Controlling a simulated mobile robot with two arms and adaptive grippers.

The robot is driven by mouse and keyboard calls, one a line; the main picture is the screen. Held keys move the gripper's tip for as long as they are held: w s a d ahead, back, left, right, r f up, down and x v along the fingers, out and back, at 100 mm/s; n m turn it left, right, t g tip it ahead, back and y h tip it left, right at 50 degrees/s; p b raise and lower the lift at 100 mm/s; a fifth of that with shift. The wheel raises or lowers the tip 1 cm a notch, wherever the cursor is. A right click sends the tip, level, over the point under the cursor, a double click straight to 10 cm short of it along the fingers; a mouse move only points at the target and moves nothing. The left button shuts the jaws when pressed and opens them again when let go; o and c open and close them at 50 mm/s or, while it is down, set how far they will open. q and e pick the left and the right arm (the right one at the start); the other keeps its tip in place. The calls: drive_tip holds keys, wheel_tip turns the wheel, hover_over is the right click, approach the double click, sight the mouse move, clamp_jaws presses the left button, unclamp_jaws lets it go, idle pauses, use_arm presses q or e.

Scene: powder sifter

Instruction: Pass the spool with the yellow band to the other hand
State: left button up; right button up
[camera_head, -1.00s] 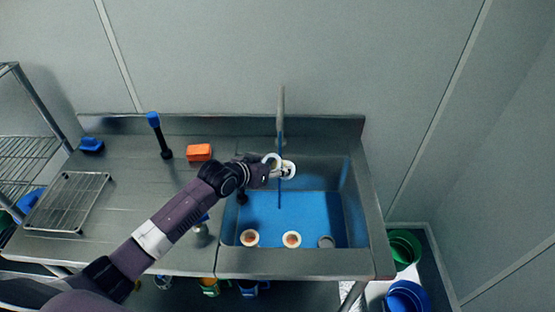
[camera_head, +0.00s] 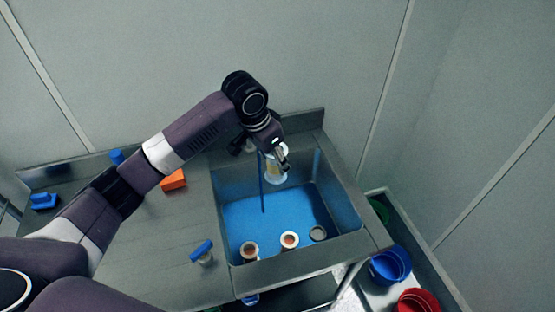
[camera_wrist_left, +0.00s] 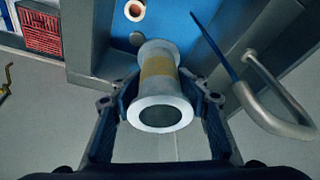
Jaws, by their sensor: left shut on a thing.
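The spool with the yellow band (camera_wrist_left: 158,85) is a pale hollow spool with wide flanges, held between the two fingers of my left gripper (camera_wrist_left: 160,110) in the left wrist view. In the head view the same spool (camera_head: 274,172) hangs tilted over the back part of the sink, gripped by my left gripper (camera_head: 277,155). My left gripper is shut on it. My right gripper is not in view.
The blue-floored sink (camera_head: 345,215) holds two other spools (camera_head: 249,251) and (camera_head: 289,240) and a grey round piece (camera_head: 318,233) along its front. An orange block (camera_head: 173,180) and a blue-handled brush (camera_head: 202,252) are on the counter. Buckets (camera_head: 390,265) stand at right.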

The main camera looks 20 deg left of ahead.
use_arm(q)
drive_tip(key=shift+w+d, duration=0.1)
drive_tip(key=shift+d, duration=0.05)
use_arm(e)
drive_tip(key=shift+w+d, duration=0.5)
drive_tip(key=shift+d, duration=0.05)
